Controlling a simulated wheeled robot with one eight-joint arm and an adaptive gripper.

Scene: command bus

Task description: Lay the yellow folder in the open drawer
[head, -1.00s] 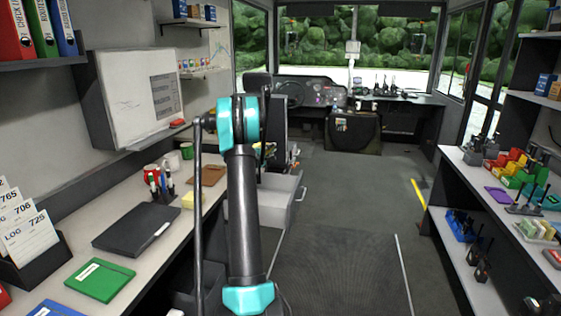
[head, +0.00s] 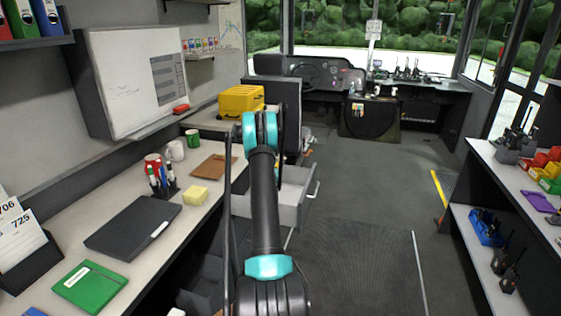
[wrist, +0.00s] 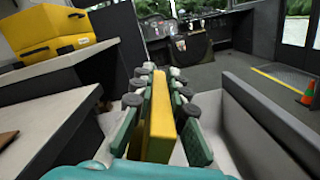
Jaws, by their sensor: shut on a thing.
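In the wrist view my gripper (wrist: 158,108) is shut on the yellow folder (wrist: 159,125), which stands on edge between the fingers. The open drawer (head: 292,213) is light grey and juts out from under the left worktop in the head view, partly behind my arm. In the wrist view the drawer's grey wall (wrist: 265,120) is to the right of the folder, and the folder appears over or beside the drawer opening. I cannot tell how far it is above the drawer floor. In the head view my arm hides the gripper and folder.
A yellow case (head: 241,101) sits on the worktop at the back. A brown clipboard (head: 213,167), yellow sponge-like block (head: 195,196), black laptop-like slab (head: 133,226) and green folder (head: 90,287) lie on the left worktop (head: 180,228). The aisle floor (head: 370,200) is clear.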

